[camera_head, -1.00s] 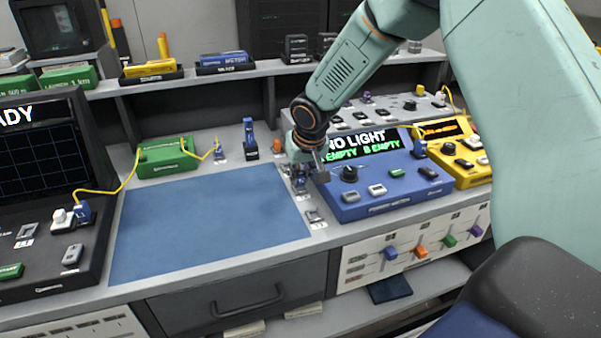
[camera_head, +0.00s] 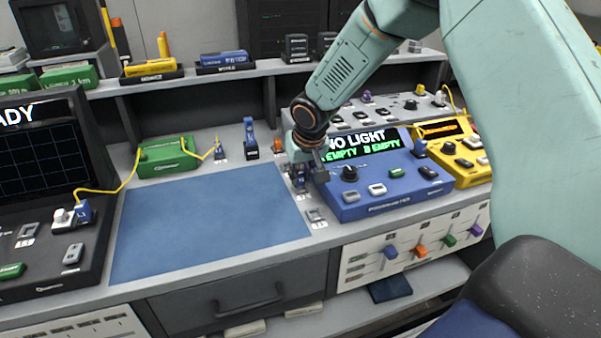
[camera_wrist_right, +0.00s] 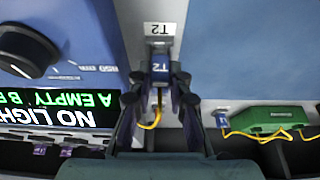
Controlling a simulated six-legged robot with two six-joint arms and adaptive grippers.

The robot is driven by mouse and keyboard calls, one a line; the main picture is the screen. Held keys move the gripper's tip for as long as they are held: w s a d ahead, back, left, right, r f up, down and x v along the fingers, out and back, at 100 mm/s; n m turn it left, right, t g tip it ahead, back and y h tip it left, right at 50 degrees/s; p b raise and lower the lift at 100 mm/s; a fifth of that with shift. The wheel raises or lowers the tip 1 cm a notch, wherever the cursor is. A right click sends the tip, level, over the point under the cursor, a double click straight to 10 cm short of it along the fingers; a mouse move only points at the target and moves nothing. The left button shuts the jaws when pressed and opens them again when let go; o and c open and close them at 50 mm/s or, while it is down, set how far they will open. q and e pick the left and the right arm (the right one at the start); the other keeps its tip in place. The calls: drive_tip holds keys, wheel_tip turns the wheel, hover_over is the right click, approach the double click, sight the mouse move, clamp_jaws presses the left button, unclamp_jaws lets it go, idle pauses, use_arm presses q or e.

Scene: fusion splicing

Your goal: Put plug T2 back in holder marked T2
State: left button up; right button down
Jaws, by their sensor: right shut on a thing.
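Plug T2 (camera_wrist_right: 160,68) is a blue plug with a white T2 mark, seen in the right wrist view between my right gripper's two fingers. My right gripper (camera_wrist_right: 158,82) is shut on it. The holder marked T2 (camera_wrist_right: 159,29) has a white label and lies right at the front end of the plug. I cannot tell whether the plug is seated in it or just above it. In the head view my right gripper (camera_head: 301,178) is low over the bench strip between the blue mat and the blue power meter, and mostly hides the plug. My left gripper is not in view.
The blue power meter (camera_head: 385,181) showing NO LIGHT stands close on the right. The blue mat (camera_head: 210,215) on the left is clear. A green box (camera_head: 165,156) with a yellow cable stands behind the mat.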

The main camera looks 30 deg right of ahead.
drive_tip(key=shift+f+b, duration=0.45)
drive_tip(key=shift+f, duration=0.1)
drive_tip(key=c, duration=1.2)
unclamp_jaws()
drive_tip(key=v, duration=1.2)
drive_tip(key=shift+s, duration=0.1)
drive_tip(key=shift+f, duration=0.1)
